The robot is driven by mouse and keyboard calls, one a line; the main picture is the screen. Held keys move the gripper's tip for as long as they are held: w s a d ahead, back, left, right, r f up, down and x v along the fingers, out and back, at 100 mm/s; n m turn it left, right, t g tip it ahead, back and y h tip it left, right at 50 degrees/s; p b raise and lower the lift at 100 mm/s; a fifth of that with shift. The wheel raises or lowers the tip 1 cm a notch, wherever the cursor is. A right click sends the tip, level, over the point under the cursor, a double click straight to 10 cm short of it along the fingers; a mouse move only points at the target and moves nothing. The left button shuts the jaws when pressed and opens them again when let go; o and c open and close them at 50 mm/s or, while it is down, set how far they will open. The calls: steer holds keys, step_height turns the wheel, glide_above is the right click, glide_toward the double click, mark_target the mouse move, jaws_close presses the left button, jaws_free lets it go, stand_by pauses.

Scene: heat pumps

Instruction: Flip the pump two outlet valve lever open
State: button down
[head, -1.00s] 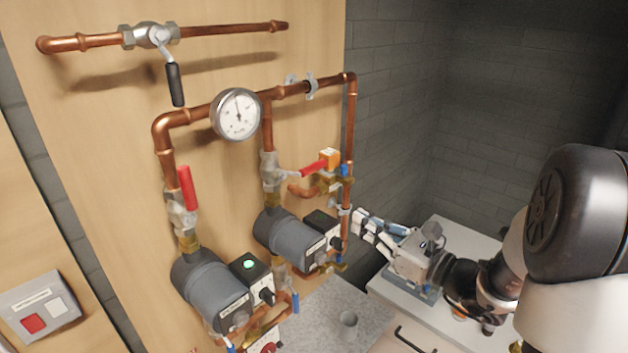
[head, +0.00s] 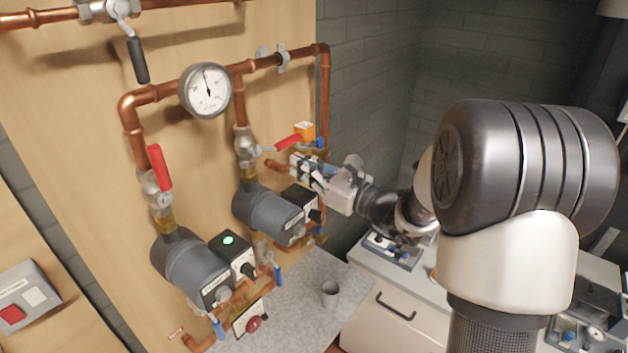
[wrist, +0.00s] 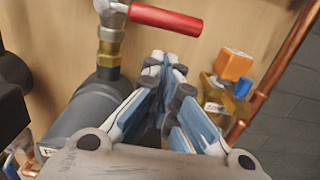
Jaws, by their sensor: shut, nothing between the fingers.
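The pump two outlet valve (head: 246,145) sits on the vertical copper pipe above the right-hand pump (head: 268,210). Its red lever (head: 288,142) sticks out to the right, across the pipe. In the wrist view the lever (wrist: 166,20) lies roughly level at the top, its free end to the right. My gripper (head: 298,168) is just below the lever's free end in the head view, and below it in the wrist view (wrist: 168,68). Its fingers are shut and empty. No contact with the lever shows. The fingers partly hide the wooden panel and pipework behind.
The left pump's red lever (head: 160,168) stands nearly upright along its pipe. An orange block (head: 304,130) and a blue-capped brass fitting (wrist: 226,95) are close right of my gripper.

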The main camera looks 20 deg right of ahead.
steer(key=shift+a+r, duration=0.1)
steer(key=shift+r, duration=0.7)
steer(key=shift+w, duration=0.1)
steer(key=shift+w+d+r+n+b, duration=0.1)
steer(key=shift+d+r+n+b, duration=0.15)
steer(key=shift+r+n+b, duration=0.45)
steer(key=s+a+r+n+g+b, duration=0.1)
steer(key=s+a+r+n+b, duration=0.1)
steer(key=r+n+b, duration=0.8)
steer(key=shift+s+a+n+b, duration=0.3)
steer(key=shift+a+n+b, duration=0.4)
steer(key=shift+n+b, duration=2.55)
